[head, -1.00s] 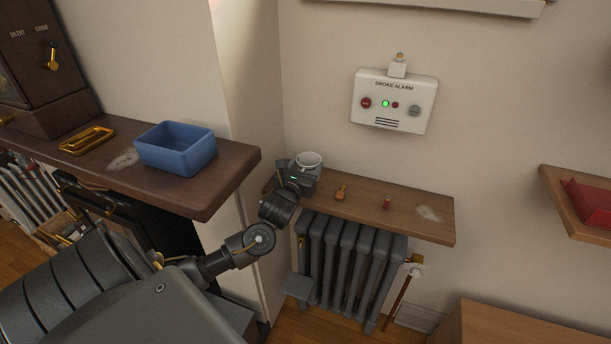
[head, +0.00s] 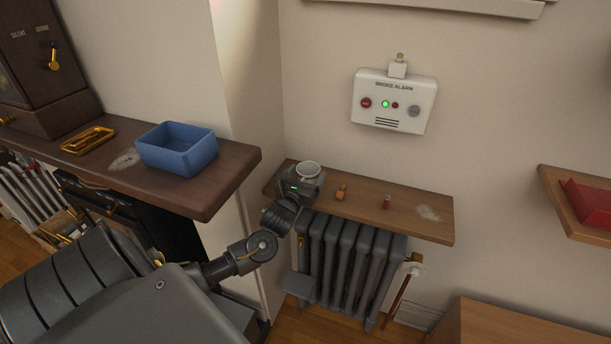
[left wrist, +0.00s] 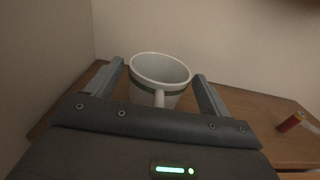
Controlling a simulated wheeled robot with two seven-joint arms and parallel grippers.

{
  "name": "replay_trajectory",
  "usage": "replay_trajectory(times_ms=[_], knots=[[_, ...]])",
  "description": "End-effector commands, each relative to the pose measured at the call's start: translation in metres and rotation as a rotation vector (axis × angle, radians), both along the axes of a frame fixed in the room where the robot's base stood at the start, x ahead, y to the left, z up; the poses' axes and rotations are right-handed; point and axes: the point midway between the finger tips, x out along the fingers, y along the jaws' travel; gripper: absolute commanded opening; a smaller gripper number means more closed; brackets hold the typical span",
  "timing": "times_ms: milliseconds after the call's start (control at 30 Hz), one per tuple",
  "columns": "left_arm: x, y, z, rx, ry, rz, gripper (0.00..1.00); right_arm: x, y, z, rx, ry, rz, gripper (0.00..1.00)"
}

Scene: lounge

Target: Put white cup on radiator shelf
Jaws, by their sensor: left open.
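The white cup (head: 309,170) is at the left end of the wooden radiator shelf (head: 365,204) in the head view. In the left wrist view the cup (left wrist: 160,80) is upright with a dark green band, its handle towards my wrist. My left gripper (left wrist: 163,88) is open, with one finger on each side of the cup and a gap beside it. In the head view the left gripper (head: 305,178) hides the cup's lower part. The cup appears to stand on the shelf; its base is hidden. My right gripper is not in view.
The grey radiator (head: 350,262) is below. A blue bin (head: 176,148) sits on the dark ledge at left. A wall meets the shelf's left end.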

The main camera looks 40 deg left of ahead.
Motion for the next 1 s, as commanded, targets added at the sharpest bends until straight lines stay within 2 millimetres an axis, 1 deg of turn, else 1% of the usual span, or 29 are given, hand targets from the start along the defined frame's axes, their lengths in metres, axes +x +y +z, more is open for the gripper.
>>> replay_trajectory(times_ms=[133, 200, 267, 367, 600, 700, 833, 1000], knots=[[0.0, 0.0, 0.001, 0.0, -0.001, 0.0, 0.81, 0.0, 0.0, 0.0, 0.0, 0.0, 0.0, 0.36], [0.0, 0.0, 0.004, 0.001, -0.002, 0.0, 0.81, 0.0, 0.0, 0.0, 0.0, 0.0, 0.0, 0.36], [-0.005, -0.002, 0.003, 0.0, -0.001, -0.002, 0.81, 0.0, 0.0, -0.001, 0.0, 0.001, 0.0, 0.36], [-0.02, -0.008, 0.002, 0.0, 0.001, -0.002, 0.81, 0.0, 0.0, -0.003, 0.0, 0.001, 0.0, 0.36], [-0.07, -0.025, 0.002, -0.002, 0.002, -0.002, 0.81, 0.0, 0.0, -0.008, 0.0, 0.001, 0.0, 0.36], [-0.087, -0.03, 0.002, -0.002, 0.002, -0.001, 0.81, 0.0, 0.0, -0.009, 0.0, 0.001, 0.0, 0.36], [-0.103, -0.036, 0.003, -0.002, 0.0, -0.001, 0.81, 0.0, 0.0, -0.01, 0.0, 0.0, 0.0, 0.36], [-0.112, -0.039, 0.004, 0.0, -0.001, 0.0, 0.81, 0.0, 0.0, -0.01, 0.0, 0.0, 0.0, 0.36]])
